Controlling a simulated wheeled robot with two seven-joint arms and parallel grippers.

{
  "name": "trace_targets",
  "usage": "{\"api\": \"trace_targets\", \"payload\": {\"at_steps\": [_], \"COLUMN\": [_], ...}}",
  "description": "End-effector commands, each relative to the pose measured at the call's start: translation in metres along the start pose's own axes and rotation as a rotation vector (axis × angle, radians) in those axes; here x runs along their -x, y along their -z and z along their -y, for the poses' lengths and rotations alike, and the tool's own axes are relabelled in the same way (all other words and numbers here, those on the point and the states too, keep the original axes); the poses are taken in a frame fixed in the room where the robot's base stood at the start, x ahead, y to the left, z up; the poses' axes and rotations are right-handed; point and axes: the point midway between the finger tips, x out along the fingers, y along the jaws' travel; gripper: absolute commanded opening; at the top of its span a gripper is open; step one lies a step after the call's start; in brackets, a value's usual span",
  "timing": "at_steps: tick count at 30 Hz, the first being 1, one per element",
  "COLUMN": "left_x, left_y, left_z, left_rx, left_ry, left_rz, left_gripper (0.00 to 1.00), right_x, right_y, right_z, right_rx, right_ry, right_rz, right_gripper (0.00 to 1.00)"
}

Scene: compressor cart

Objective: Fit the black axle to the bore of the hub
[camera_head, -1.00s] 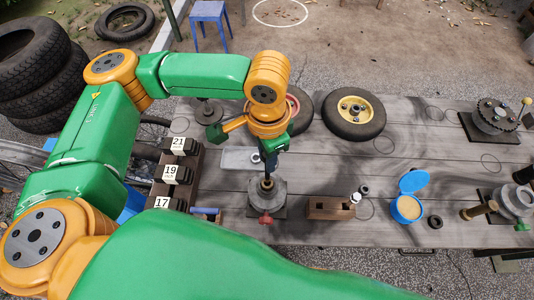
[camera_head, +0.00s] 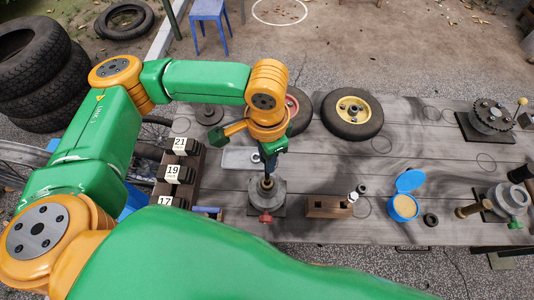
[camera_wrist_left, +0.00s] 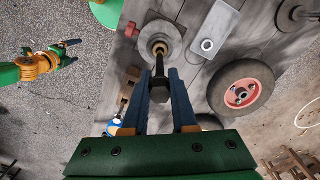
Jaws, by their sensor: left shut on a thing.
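My left gripper (camera_head: 270,163) hangs over the grey hub (camera_head: 277,196) on the bench, pointing down. In the left wrist view its two blue fingers (camera_wrist_left: 161,92) are shut on the black axle (camera_wrist_left: 160,88). The axle's far end points at the brass-coloured bore of the hub (camera_wrist_left: 176,38) and overlaps it in the picture. I cannot tell whether the tip is inside the bore or just above it. A red knob sticks out from the hub's near side. My right gripper (camera_wrist_left: 66,46) shows small at the left of the wrist view, away from the bench; its jaw opening is unclear.
A numbered block rack (camera_head: 183,190) stands left of the hub, a wooden block (camera_head: 322,207) to its right. A blue tub (camera_head: 404,207) is farther right. A grey tray (camera_head: 236,159) and a yellow-rimmed wheel (camera_head: 353,114) lie behind. The bench's middle right is mostly clear.

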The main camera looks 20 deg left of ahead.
Motion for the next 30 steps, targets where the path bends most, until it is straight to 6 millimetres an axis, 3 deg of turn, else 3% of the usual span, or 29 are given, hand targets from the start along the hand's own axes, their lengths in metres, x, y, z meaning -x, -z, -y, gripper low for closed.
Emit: {"api": "trace_targets", "payload": {"at_steps": [30], "left_x": [-0.002], "left_y": [0.0], "left_z": [0.0], "left_rx": [0.0], "left_ry": [0.0], "left_rz": [0.0], "left_gripper": [0.0], "right_x": [0.009], "right_y": [0.001], "right_z": [0.001], "right_rx": [0.001], "right_ry": [0.002], "right_rz": [0.0], "right_gripper": [0.94]}}
